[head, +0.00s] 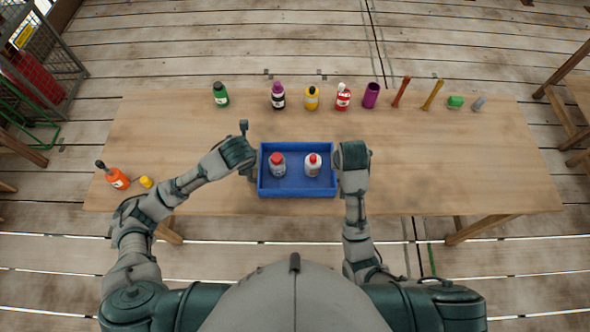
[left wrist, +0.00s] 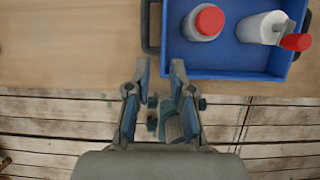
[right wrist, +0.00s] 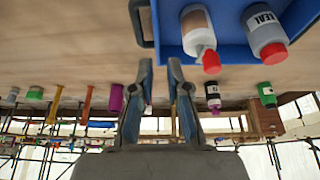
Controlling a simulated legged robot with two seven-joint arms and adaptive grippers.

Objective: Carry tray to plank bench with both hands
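The blue tray (head: 297,193) sits on the wooden table (head: 440,165) near its front edge, holding a grey bottle with a red cap (head: 277,165) and a white bottle with a red cap (head: 312,165). My left gripper (head: 246,150) is at the tray's left side. In the left wrist view its fingers (left wrist: 159,72) are open and empty, just short of the dark tray handle (left wrist: 150,28). My right gripper (head: 352,155) is at the tray's right side. In the right wrist view its fingers (right wrist: 160,70) are open and empty, near the other handle (right wrist: 140,24).
Several bottles and a purple cup (head: 371,95) line the table's back. An orange bottle (head: 117,178) and yellow item (head: 146,182) lie at the left. Table right of the tray is clear. Another wooden piece of furniture (head: 578,95) shows at the right edge.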

